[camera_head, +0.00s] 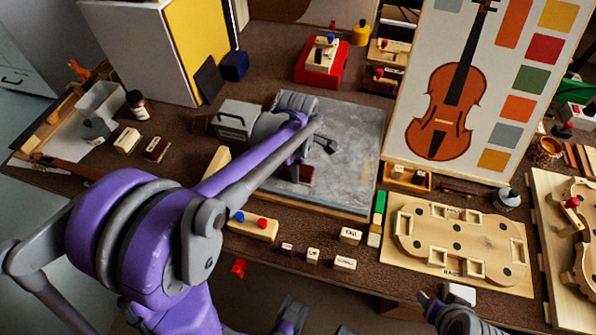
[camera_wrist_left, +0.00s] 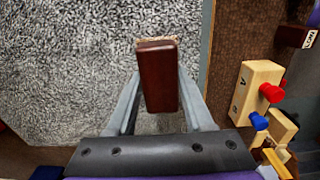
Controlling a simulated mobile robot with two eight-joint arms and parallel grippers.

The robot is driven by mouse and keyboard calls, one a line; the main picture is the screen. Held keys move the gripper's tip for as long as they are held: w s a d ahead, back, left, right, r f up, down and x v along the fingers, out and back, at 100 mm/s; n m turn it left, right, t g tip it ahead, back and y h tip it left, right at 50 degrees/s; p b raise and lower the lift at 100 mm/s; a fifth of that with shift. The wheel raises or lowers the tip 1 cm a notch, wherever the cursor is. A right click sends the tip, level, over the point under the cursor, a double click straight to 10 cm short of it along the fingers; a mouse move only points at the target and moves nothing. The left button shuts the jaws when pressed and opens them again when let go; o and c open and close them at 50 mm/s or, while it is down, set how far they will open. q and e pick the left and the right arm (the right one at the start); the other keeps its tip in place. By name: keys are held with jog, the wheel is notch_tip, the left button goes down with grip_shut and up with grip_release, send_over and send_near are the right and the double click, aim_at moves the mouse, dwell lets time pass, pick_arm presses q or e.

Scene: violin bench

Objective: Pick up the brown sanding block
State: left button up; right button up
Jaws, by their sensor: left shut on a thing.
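The brown sanding block (camera_wrist_left: 162,80) is dark red-brown with a thin tan layer at its far end. In the left wrist view it stands between the two grey fingers of my left gripper (camera_wrist_left: 160,98), which is shut on it. In the head view the block (camera_head: 299,174) shows below my left wrist, over the grey slab (camera_head: 349,135); my own arm partly hides it. I cannot tell whether it touches the slab. What seems to be my right gripper (camera_head: 452,309) is at the bottom right, cut by the frame edge, its opening unclear.
A wooden block with red and blue knobs (camera_head: 252,225) lies in front of the slab. Small labelled blocks (camera_head: 350,236) lie near the bench's front edge. A wooden violin-shaped form (camera_head: 458,240) lies right of the slab. A violin picture board (camera_head: 462,75) stands behind it.

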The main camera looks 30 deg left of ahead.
pick_arm(q)
grip_shut()
jog(key=shift+r, duration=0.15)
notch_tip(320, 180, up, 10)
jog(key=shift+f+p, duration=0.1)
jog(key=shift+p, duration=0.5)
